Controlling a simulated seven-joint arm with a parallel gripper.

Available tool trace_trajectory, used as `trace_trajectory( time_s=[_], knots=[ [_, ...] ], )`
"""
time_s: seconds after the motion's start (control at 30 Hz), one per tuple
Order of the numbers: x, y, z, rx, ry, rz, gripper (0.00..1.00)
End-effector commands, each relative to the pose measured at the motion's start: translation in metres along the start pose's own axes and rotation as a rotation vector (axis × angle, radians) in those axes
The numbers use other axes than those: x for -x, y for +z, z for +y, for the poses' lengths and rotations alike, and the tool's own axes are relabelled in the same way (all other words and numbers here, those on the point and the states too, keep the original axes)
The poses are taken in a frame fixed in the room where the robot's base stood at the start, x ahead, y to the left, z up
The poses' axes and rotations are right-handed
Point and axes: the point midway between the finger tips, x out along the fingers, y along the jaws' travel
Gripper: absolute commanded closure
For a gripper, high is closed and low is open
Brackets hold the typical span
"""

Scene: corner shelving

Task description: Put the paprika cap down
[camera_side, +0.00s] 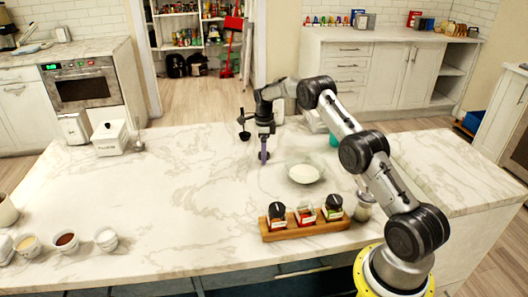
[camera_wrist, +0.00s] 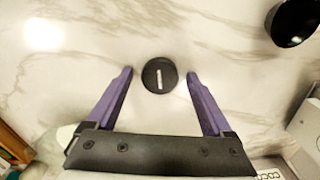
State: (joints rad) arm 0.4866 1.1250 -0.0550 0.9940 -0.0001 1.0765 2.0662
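The paprika cap (camera_wrist: 160,75), a round black disc with a pale mark on top, appears against the marble between my fingertips in the wrist view. My gripper (camera_wrist: 160,73) has its purple fingers spread, with a gap on each side of the cap. In the side view my gripper (camera_side: 264,157) points down low over the middle of the counter; the cap cannot be made out there. The middle spice jar (camera_side: 305,214) in the wooden rack shows red and has no black cap on it.
The wooden rack (camera_side: 290,233) also holds two black-capped jars (camera_side: 277,211) (camera_side: 332,204). A glass bowl with white contents (camera_side: 304,173) stands right of my gripper. A white canister (camera_side: 109,139) and small cups (camera_side: 66,240) are at left. The counter's left middle is clear.

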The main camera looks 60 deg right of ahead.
Motion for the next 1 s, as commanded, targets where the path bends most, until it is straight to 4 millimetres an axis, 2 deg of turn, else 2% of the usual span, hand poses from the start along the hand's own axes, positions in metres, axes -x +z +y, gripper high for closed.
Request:
trace_trajectory(
  time_s=[0.17, 0.27, 0.7, 1.0],
  knots=[
    [0.004, 0.000, 0.000, 0.000, 0.000, 0.000, 0.14],
    [0.016, 0.000, -0.001, 0.000, -0.003, -0.001, 0.14],
    [0.101, 0.000, -0.001, 0.000, -0.002, -0.001, 0.14],
    [0.131, 0.002, 0.004, 0.030, -0.005, -0.003, 0.14]
  ],
)
